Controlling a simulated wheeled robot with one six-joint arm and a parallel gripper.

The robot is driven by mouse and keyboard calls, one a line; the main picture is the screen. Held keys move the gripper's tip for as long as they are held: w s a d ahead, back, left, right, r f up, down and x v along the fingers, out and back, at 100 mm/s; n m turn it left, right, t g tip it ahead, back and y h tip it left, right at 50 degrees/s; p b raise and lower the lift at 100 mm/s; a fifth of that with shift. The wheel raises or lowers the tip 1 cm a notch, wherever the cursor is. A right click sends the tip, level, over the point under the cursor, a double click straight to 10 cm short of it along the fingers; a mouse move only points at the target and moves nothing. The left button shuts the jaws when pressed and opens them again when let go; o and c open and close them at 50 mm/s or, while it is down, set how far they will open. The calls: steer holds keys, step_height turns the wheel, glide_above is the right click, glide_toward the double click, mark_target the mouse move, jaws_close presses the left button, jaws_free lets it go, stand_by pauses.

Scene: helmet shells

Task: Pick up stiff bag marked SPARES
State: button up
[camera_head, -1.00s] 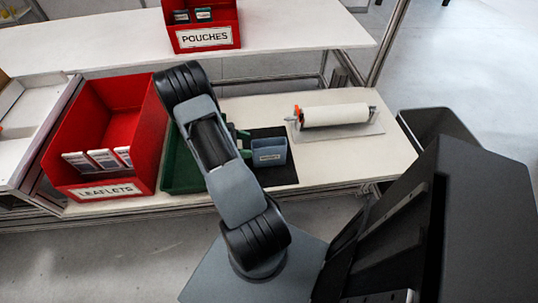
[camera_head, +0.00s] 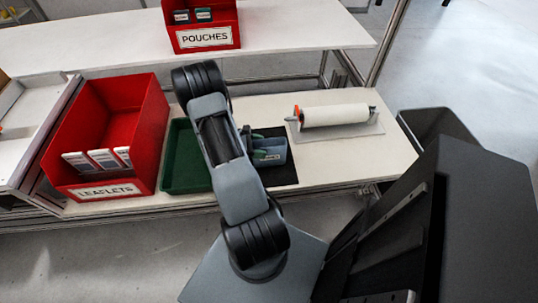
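A small blue-grey bag (camera_head: 279,154) with a pale label stands on a black mat (camera_head: 285,176) on the near table. The label is too small to read, so I cannot confirm SPARES. My gripper (camera_head: 260,149) is at the left part of the bag, partly behind my arm. Its greenish fingertips overlap the bag in the picture and hide part of it. I cannot tell whether they touch it or how far they are apart.
A green tray (camera_head: 180,174) lies left of the mat. A red LEAFLETS bin (camera_head: 149,135) stands further left. A paper roll (camera_head: 335,115) on a holder lies at the right. A red POUCHES bin (camera_head: 204,50) stands on the back table.

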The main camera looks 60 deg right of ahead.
steer(key=c, duration=0.9)
steer(key=shift+c, duration=0.2)
